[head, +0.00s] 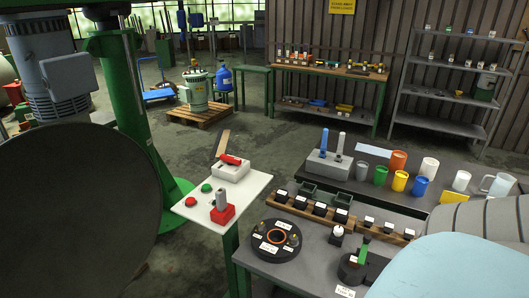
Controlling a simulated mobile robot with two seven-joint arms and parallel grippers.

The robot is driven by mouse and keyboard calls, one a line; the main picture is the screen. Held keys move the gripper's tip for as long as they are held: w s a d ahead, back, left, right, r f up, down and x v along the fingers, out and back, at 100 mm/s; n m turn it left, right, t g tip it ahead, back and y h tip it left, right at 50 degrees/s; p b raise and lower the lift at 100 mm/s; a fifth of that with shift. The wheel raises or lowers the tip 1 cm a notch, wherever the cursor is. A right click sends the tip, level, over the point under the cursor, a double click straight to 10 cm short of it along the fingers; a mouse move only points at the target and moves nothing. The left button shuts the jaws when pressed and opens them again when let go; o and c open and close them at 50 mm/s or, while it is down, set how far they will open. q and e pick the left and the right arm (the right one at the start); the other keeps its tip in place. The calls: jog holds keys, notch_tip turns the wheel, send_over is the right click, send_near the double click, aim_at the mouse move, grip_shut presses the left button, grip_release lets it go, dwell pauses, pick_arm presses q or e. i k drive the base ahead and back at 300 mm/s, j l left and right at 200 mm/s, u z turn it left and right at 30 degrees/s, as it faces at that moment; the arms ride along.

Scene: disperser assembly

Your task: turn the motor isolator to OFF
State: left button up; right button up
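A small white control stand (262,182) stands left of the workbench. On its top is a light grey box (231,172) with a red handle (231,159) lying across it. Nearer the front is a red block (222,214) with an upright grey lever or shackle-like part (222,199). A green button (206,188) and a red button (190,202) sit at the left of the top. I cannot read which of these is marked as the motor isolator, nor any ON or OFF mark. Neither gripper shows in the head view.
A green column (131,105) with a grey motor (61,60) rises at left. A large dark disc fills the lower left. The bench (310,245) at right holds labelled blocks; a dark table behind carries coloured cups (398,160). Light blue and grey shapes cover the lower right corner.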

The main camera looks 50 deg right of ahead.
aim_at(230, 160)
jog(key=z, duration=1.3)
jog(key=k, duration=0.15)
jog(key=k+z, duration=0.3)
jog(key=k+l+z, duration=0.1)
jog(key=z, duration=0.7)
jog(key=j+z, duration=0.15)
jog(key=z, duration=0.8)
jog(key=k+j, duration=0.1)
jog(key=j, duration=4.2)
jog(key=k, duration=0.1)
